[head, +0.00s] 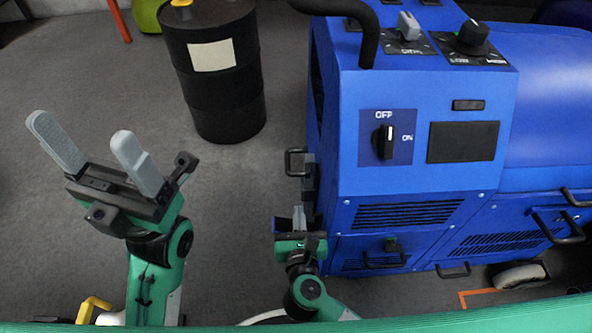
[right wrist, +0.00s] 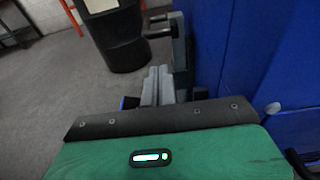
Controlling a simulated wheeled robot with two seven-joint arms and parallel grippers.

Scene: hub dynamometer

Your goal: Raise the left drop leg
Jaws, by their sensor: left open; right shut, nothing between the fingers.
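The blue machine (head: 345,180) stands at the right. On its left side is a dark grey upright part with a black bar handle (head: 290,163), which looks like the left drop leg. The handle and upright also show in the right wrist view (right wrist: 180,55). My right gripper (head: 299,213) is shut and empty, just below and in front of that handle. In the right wrist view its fingers are together, left of the upright, with a small gap seeming to show. Contact cannot be told. My left gripper (head: 80,132) is open and empty, far left over the floor.
A black drum (head: 225,95) with a pale label stands behind, left of the machine. The machine's front has an OFF dial (head: 385,142), a dark panel (head: 463,142), vents and low handles (head: 385,260). A caster (head: 520,275) shows at lower right. Grey floor is clear between drum and arms.

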